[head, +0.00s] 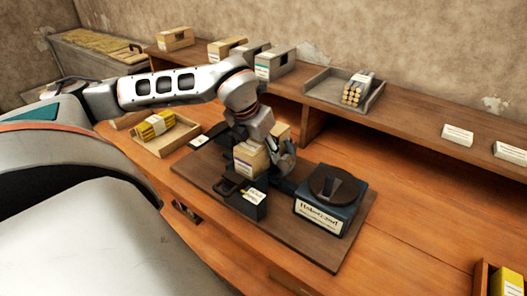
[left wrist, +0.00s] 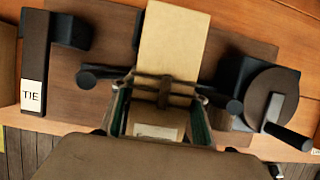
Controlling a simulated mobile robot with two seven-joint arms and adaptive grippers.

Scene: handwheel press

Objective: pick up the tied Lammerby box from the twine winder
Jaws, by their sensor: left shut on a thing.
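The tan Lammerby box (head: 250,160), with a pale label on its front, is at the twine winder (head: 330,200) in the head view. The box also shows in the left wrist view (left wrist: 173,42), between two fingers with green inner pads. My left gripper (head: 266,146) comes down from above and is shut on the box. Darker strips cross the box in the wrist view; I cannot tell whether all are twine. The box's underside is hidden, so I cannot tell whether it touches the winder. My right gripper is in neither view.
The winder's dark board (head: 315,252) carries a round dark knob (head: 338,184) to the right. A block labelled TIE (left wrist: 33,75) stands left in the wrist view. A tray with yellow sticks (head: 158,127) is at left.

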